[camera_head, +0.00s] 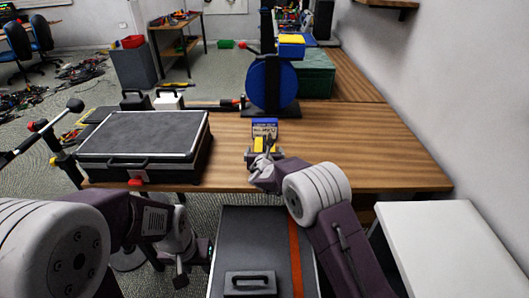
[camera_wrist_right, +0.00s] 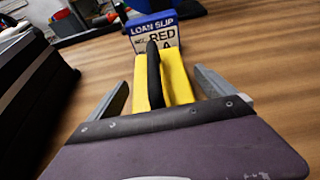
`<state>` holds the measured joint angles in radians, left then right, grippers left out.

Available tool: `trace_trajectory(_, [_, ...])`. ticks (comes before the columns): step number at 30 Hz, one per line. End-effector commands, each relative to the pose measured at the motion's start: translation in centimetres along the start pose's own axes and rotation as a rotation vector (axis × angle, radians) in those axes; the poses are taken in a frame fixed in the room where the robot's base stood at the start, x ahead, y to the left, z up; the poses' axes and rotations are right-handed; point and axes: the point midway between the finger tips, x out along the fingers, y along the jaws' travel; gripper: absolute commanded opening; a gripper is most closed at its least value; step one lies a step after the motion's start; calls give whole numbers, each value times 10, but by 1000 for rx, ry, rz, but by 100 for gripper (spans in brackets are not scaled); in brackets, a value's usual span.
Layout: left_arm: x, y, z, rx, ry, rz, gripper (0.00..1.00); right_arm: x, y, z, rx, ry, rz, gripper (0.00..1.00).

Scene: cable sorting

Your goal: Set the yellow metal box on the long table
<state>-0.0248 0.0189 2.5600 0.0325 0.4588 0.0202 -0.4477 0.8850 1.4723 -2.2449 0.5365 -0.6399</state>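The yellow metal box (camera_head: 258,145) is near the front edge of the long wooden table (camera_head: 370,150), in front of a loan slip sign. In the right wrist view the yellow box (camera_wrist_right: 178,80) has a black handle across its middle. My right gripper (camera_wrist_right: 161,75) has its fingers spread wide on either side of the box, with a narrow gap at the left finger. It also shows in the head view (camera_head: 262,160), partly covering the box. My left gripper (camera_head: 190,265) hangs low, in front of the table; its fingers are too dark to read.
A blue and white loan slip sign (camera_head: 265,127) stands just behind the box. A large black case (camera_head: 145,135) is on the table's left. A blue reel (camera_head: 272,83) and a green box (camera_head: 315,73) stand behind. The table's right part is clear.

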Motion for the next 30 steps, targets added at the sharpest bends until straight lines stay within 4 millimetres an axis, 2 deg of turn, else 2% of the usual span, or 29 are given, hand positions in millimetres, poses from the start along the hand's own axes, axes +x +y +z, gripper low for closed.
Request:
trace_trajectory(3, [-5,0,0,0,0,0,36,-2,0,4,0,0,0,94])
trace_trajectory(5, [-1,0,0,0,0,0,36,-8,1,2,0,-1,1,94])
trace_trajectory(8, [1,0,0,0,0,0,36,-25,1,2,-1,-1,2,94])
trace_trajectory(15, [3,0,0,0,0,0,36,-82,1,3,0,-2,2,94])
trace_trajectory(21, [3,0,0,0,0,0,36,-113,1,2,-1,-1,2,94])
trace_trajectory(30, [3,0,0,0,0,0,36,-121,0,2,0,-1,-1,94])
